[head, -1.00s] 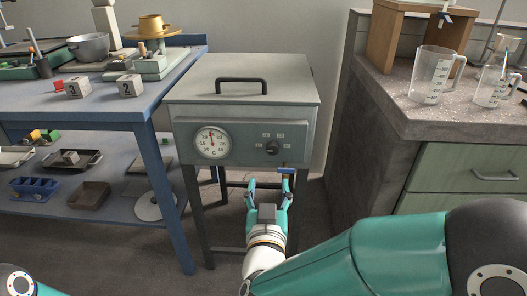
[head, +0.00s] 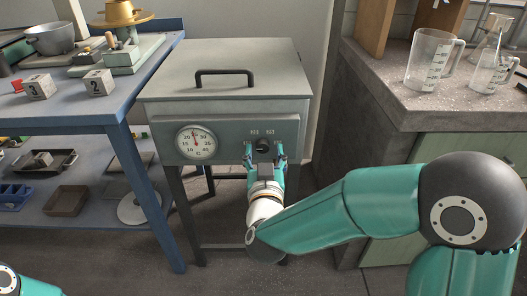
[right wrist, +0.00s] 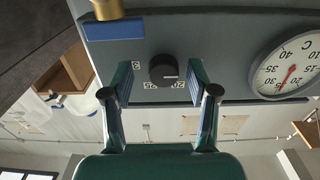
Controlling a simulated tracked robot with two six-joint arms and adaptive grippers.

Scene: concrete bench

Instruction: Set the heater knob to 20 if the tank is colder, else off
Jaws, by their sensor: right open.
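The grey heater tank (head: 225,75) stands on a dark frame in the head view. Its round gauge (head: 196,142) has a red needle pointing nearly straight up; the exact reading is too small to tell. The gauge is partly cut off in the right wrist view (right wrist: 290,72). The black heater knob (head: 263,145) is on the front panel, right of the gauge. In the right wrist view, the knob (right wrist: 163,70) has its white mark pointing right, with labels 20 and 25 below it. My right gripper (head: 264,157) is open, its fingers apart on either side of the knob. My left gripper is out of view.
A brass fitting with a blue handle (right wrist: 115,28) is close to one finger in the right wrist view. A blue bench (head: 90,110) stands left of the tank. A stone-topped counter (head: 400,120) with glassware is on the right.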

